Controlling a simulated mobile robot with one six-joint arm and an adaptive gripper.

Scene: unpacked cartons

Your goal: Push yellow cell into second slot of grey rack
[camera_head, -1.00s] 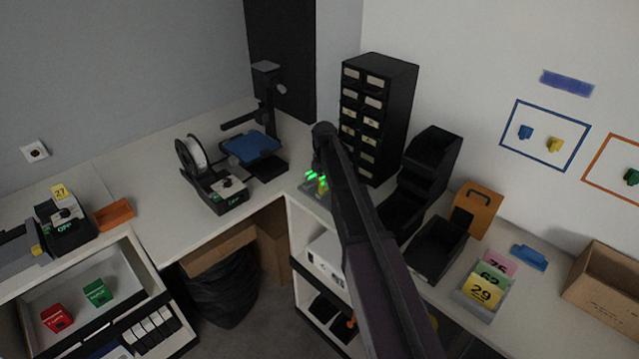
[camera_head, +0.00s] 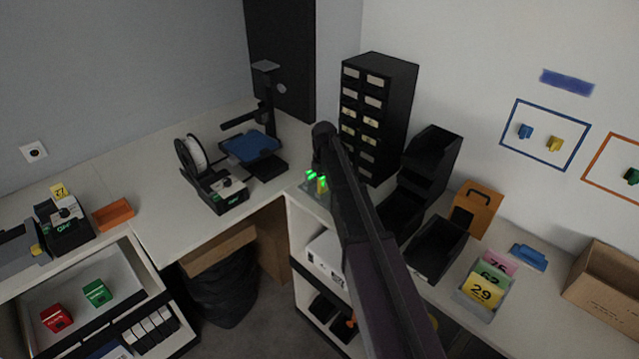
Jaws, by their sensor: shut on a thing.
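The grey rack (camera_head: 310,189) sits on the counter near the inner corner, left of my arm. It is small in the picture and partly covered by my arm. Green lights glow at its top. The yellow cell (camera_head: 322,188) shows as a small upright yellow patch at the rack, right beside my arm. My gripper (camera_head: 325,178) is down at the cell, shut on it, and mostly hidden by my arm's dark links. I cannot tell how deep the cell sits or clearly make out the slots.
A black drawer cabinet (camera_head: 378,120) and black bins (camera_head: 437,250) stand close to the right of my arm. A 3D printer (camera_head: 252,148) and a spool unit (camera_head: 215,185) stand to the left. The counter left of the rack is partly free.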

